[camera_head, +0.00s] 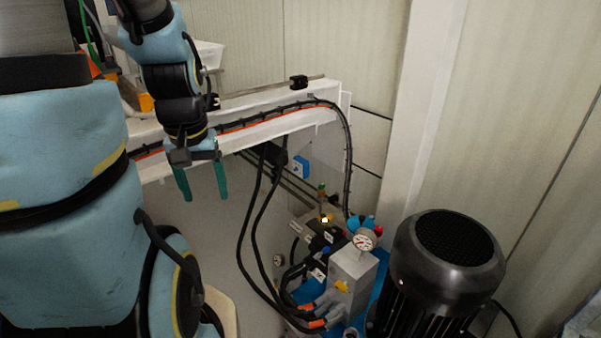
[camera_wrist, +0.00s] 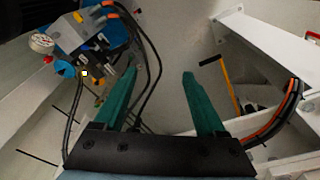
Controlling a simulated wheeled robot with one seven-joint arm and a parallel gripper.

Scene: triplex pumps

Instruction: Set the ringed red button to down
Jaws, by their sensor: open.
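A small red part (camera_head: 379,230) shows beside the round white gauge (camera_head: 364,239) on top of the pump block. It also shows in the wrist view (camera_wrist: 47,59), at the upper left next to the gauge. Another small red part (camera_wrist: 312,36) shows at the right edge of the wrist view, by the white beam. No ring is clear on either, and I cannot tell which is the ringed button or its position. My gripper (camera_head: 204,185) points down with its green fingers apart and empty, left of the pump. The open fingers also show in the wrist view (camera_wrist: 159,75), touching nothing.
The white beam (camera_head: 327,92) with black and orange cables runs behind my gripper. Black hoses (camera_head: 243,245) hang between my gripper and the pump block (camera_head: 352,275). A large black motor (camera_head: 448,260) stands at right.

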